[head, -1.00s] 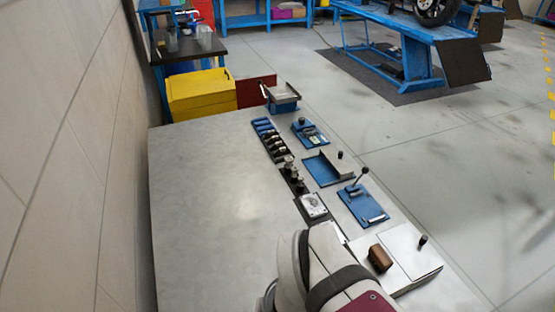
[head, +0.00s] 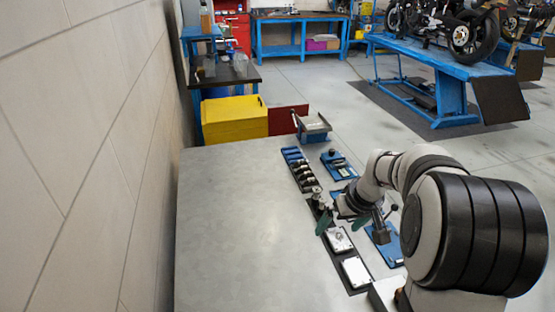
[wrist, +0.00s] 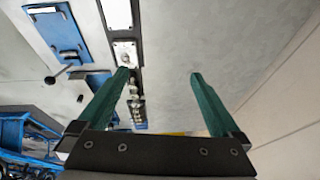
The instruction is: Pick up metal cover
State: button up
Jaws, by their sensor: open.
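Two silver metal pieces lie on dark mats along the right side of the grey bench; I cannot tell for certain which is the metal cover. One is a cast plate with surface detail (head: 339,240), also in the wrist view (wrist: 125,53). The other is a plainer pale plate (head: 355,270), nearer the front, at the top of the wrist view (wrist: 117,14). My gripper (wrist: 159,75) is open, with two green fingers apart and nothing between them. In the head view it hangs above the bench beside the cast plate. In the wrist view the cast plate is near the left fingertip.
Black cylindrical parts (head: 305,176) stand in a rack behind the plates. Blue fixtures (head: 337,164) line the right edge, one with an upright lever; my arm hides part of them. A yellow box (head: 233,118) stands beyond the bench. The bench's left side (head: 240,230) is clear.

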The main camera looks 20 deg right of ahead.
jog(key=n, duration=0.1)
send_near(339, 239)
jog(key=shift+h, duration=0.4)
jog(key=x, duration=0.8)
jog(key=shift+a+f, duration=0.2)
jog(key=shift+a, duration=0.15)
jog(key=shift+r+t, duration=0.1)
jog(key=shift+t, duration=0.2)
jog(key=c, duration=1.4)
